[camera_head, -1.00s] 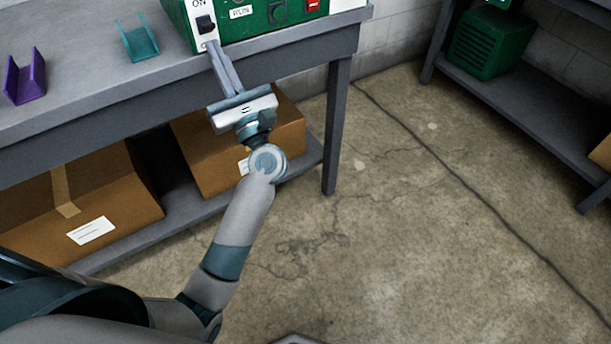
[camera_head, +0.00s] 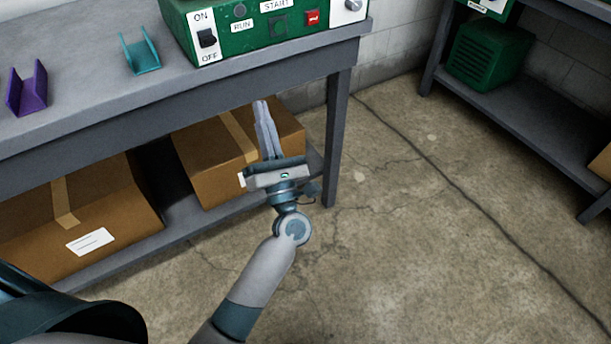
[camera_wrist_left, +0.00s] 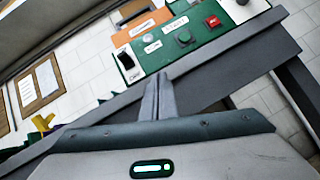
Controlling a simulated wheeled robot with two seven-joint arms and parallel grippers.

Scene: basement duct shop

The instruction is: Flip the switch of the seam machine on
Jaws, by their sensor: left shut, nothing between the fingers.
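The green seam machine (camera_head: 262,40) stands on the grey bench at the top of the head view, its upper part cut off. Its black rocker switch (camera_head: 207,38) sits on a white plate between ON above and OFF below. Which side is pressed in I cannot tell. The machine (camera_wrist_left: 190,52) and its switch (camera_wrist_left: 125,60) also show in the left wrist view. My left gripper (camera_head: 260,104) is shut and empty. It is apart from the switch, in front of the bench edge and lower right of the switch in the head view. My right gripper is not in view.
A teal bracket (camera_head: 140,55) and a purple bracket (camera_head: 27,90) stand on the bench (camera_head: 90,95) left of the machine. Cardboard boxes (camera_head: 110,205) lie on its lower shelf. Another bench (camera_head: 535,110) stands at the right. The floor (camera_head: 400,230) between is clear.

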